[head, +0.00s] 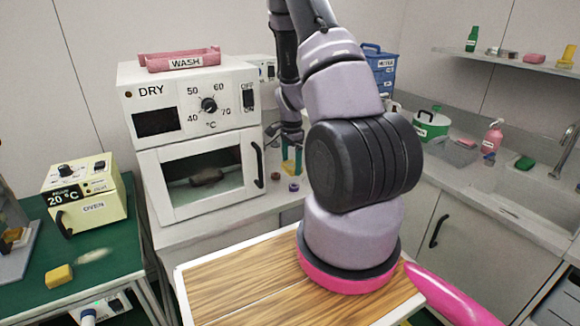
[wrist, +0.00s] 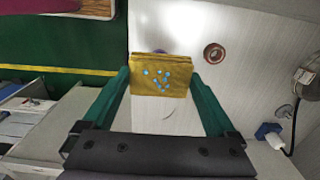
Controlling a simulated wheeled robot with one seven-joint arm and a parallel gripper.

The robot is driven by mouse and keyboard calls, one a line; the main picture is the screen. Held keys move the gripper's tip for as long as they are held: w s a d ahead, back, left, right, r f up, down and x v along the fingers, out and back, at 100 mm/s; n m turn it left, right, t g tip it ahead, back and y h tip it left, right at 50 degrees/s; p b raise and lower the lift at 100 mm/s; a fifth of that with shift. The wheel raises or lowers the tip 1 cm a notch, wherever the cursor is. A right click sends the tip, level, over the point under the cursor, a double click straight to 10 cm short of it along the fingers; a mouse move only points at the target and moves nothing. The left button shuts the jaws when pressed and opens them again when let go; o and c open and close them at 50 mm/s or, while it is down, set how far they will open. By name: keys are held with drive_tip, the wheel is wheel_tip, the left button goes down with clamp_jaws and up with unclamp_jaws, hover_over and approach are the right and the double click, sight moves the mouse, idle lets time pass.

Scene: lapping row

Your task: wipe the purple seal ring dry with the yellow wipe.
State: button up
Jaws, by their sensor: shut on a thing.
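My gripper (wrist: 160,80) has green fingers, shut on the yellow wipe (wrist: 160,68). The wipe is a folded yellow cloth with several light-blue spots on the face toward the camera. In the head view my gripper (head: 291,162) hangs over the counter right of the dry oven, partly hidden by my arm. The purple seal ring (head: 293,186) lies on the white counter just below and in front of it. In the wrist view the ring is almost wholly behind the wipe, with only a sliver of purple at its top edge. I cannot tell whether they touch.
A reddish-brown ring (wrist: 214,53) lies on the counter beside the wipe; it also shows in the head view (head: 275,176). The dry oven (head: 196,134) stands close left, with a pink wash tray (head: 180,60) on top. A yellow block (head: 59,276) lies on the green table.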

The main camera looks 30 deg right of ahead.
drive_tip(key=shift+r, duration=0.65)
idle(0.3)
